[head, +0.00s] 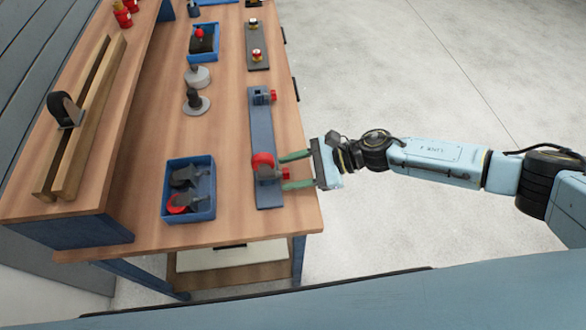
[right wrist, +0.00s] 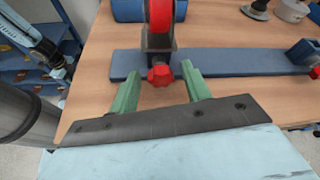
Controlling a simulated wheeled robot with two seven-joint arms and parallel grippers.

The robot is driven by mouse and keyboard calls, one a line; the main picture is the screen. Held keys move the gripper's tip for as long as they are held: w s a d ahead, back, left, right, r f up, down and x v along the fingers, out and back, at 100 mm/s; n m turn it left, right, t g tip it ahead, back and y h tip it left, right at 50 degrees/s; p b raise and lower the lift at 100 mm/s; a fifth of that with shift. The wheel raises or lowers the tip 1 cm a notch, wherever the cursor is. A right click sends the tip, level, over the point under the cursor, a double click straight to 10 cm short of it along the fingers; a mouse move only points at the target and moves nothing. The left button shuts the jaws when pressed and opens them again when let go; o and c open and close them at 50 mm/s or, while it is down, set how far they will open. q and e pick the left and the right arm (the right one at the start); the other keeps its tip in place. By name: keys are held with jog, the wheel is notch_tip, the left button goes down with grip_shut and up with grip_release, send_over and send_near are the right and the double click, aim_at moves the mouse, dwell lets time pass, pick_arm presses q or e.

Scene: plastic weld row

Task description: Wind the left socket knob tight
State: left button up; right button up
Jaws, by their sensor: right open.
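A long blue plate (head: 263,132) on the bench bears two sockets. The near one in the head view holds a part with a red wheel (head: 262,161). Its red star knob (right wrist: 160,76) is on the left in the right wrist view. My right gripper (head: 284,172) is open, with one green finger on each side of this knob. A gap shows between knob and fingers in the wrist view. The other socket (head: 261,96) has a red knob (head: 273,96) and looks empty. How tight either knob is cannot be seen. My left gripper is not in view.
A blue bin (head: 188,214) with dark and red parts stands left of the plate. Two grey round-based pieces (head: 197,104) and another blue bin (head: 204,32) stand farther back. A raised wooden shelf (head: 60,150) runs along the left. Bare bench lies between bin and plate.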

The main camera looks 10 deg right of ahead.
jog(key=c, duration=1)
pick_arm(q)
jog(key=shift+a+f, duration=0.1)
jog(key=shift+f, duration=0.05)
pick_arm(e)
jog(key=shift+w+m, duration=0.1)
jog(key=shift+m, duration=0.2)
jog(key=shift+m+g+b, duration=0.4)
jog(key=shift+g, duration=0.1)
jog(key=shift+w+f+m+g+b, duration=0.1)
jog(key=shift+m+g+b, duration=0.2)
jog(key=shift+m+b, duration=0.15)
jog(key=shift+w+m+g+b, duration=0.1)
jog(key=shift+m+g+b, duration=0.6)
jog(key=shift+m+b, duration=0.25)
jog(key=shift+m, duration=0.3)
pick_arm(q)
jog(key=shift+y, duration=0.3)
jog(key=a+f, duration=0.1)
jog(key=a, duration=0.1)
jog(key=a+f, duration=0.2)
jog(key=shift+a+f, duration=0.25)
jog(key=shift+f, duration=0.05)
